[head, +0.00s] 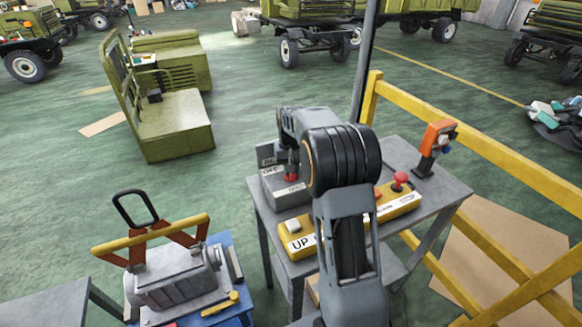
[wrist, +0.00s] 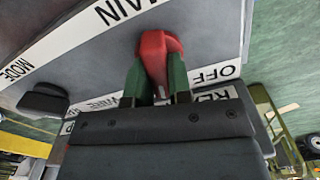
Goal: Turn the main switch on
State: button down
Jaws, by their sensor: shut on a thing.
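The main switch is a red handle (wrist: 158,44) on a grey box. It also shows as a small red patch in the head view (head: 291,177), partly hidden by my gripper (head: 291,162). In the wrist view my gripper (wrist: 156,88) has its two green-padded fingers on either side of the red handle, shut on it. A MAIN label (wrist: 125,10) and an OFF label (wrist: 213,74) lie on the box near the handle. The grey switch box (head: 270,191) stands on the grey table. I cannot tell the handle's exact setting.
A yellow control box (head: 300,226) marked UP, with a red mushroom button (head: 400,179), sits on the same table (head: 445,190). A dark MODE knob (wrist: 42,101) is near the switch. An orange-topped device (head: 439,135) stands at the right corner. A yellow railing (head: 480,145) runs behind.

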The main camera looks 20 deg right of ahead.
jog(key=m, duration=0.6)
jog(key=shift+d+p, duration=0.15)
jog(key=shift+p, duration=0.15)
jog(key=shift+m, duration=0.3)
jog(key=c, duration=1)
grip_release()
jog(key=shift+c, duration=0.2)
notch_tip(320, 180, up, 14)
jog(key=shift+f, duration=0.1)
